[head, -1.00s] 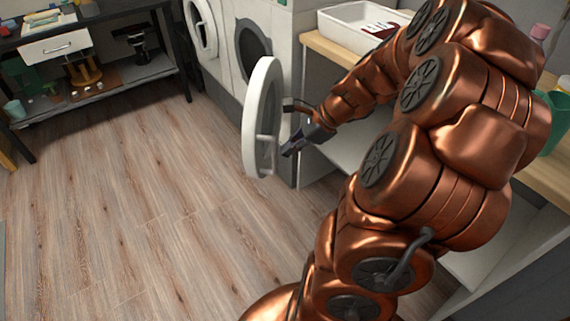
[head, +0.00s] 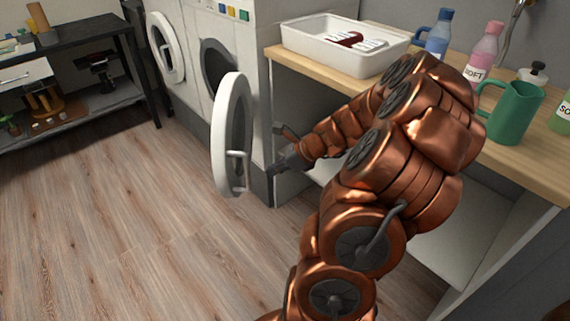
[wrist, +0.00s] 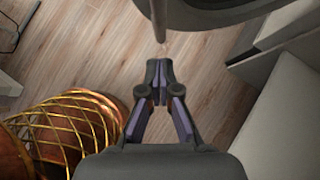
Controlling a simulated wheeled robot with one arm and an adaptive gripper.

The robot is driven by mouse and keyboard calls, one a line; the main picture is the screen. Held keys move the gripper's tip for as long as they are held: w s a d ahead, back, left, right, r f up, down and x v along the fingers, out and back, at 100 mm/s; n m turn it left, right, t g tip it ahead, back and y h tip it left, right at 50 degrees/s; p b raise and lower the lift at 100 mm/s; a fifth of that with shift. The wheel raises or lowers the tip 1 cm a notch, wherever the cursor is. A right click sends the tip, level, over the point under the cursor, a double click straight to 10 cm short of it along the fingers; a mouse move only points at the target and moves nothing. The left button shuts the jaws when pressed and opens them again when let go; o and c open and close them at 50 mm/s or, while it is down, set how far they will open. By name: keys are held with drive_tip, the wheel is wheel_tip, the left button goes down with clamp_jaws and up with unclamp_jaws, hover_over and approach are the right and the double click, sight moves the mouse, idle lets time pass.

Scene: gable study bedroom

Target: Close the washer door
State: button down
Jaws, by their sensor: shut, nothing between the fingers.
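The washer door (head: 228,136) is a round white ring that stands wide open, out from the front of the washer (head: 222,66). Its dark opening (head: 216,66) shows behind the door. A pale bar handle (head: 237,170) sits on the door's right side. My gripper (head: 272,172) is to the right of the door, near the handle, and seems apart from it. In the wrist view my gripper (wrist: 160,66) is shut and empty, with a rod, likely the handle (wrist: 160,20), just ahead of its tips. The dark curved door rim (wrist: 215,14) shows at the top.
A second machine with an open white door (head: 165,47) stands to the left. A wooden counter (head: 300,70) at right holds a white tray (head: 340,62), a green jug (head: 512,112) and bottles. The wood floor (head: 120,220) is clear in front.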

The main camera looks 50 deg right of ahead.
drive_tip(key=shift+w+a+f, duration=0.2)
drive_tip(key=shift+w+a, duration=0.2)
drive_tip(key=shift+w, duration=0.35)
drive_tip(key=shift+w+a+f, duration=0.15)
drive_tip(key=shift+w+a, duration=0.3)
drive_tip(key=shift+w, duration=0.35)
drive_tip(key=shift+w+a+f, duration=0.2)
drive_tip(key=shift+w+a, duration=0.2)
drive_tip(key=shift+w, duration=0.35)
